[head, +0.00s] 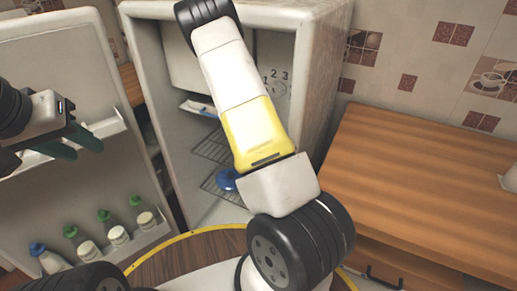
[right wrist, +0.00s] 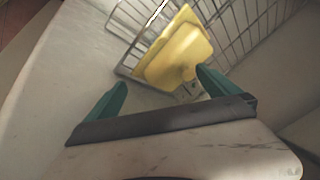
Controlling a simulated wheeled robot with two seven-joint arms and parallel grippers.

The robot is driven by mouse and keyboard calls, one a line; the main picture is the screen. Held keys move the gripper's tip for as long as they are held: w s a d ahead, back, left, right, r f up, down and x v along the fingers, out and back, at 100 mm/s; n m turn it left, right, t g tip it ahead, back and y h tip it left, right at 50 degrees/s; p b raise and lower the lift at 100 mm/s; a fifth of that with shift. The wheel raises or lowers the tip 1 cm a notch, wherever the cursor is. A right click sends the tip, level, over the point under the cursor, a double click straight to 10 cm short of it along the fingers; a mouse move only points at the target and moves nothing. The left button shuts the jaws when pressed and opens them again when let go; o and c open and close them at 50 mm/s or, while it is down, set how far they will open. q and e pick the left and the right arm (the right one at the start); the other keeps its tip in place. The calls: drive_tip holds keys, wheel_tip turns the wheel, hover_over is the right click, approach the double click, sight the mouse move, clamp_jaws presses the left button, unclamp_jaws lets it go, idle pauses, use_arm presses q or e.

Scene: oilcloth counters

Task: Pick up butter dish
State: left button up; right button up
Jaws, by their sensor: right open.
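The yellow butter dish (right wrist: 175,52) lies on a wire rack (right wrist: 135,20) in the right wrist view, tilted in the picture, with a small knob facing my gripper. My right gripper (right wrist: 160,94) is open, its two teal fingers wide apart and nothing between them. The right fingertip is close to the dish's lower edge; I cannot tell if they touch. In the head view my right arm hides the dish and the right gripper. My left gripper (head: 76,144) is at the left, in front of the fridge door; its finger gap is unclear.
The fridge (head: 315,45) stands open, with wire shelves and a blue item (head: 227,179) inside. Its door (head: 50,50) swings out left, with several bottles (head: 88,250) in the lower rack. A wooden counter (head: 430,170) is at the right, its visible top mostly bare.

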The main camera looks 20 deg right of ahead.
drive_tip(key=w+d, duration=0.2)
drive_tip(key=shift+d, duration=0.3)
drive_tip(key=shift+x, duration=1.5)
drive_tip(key=shift+a, duration=0.1)
drive_tip(key=shift+c, duration=0.4)
drive_tip(key=c, duration=1.7)
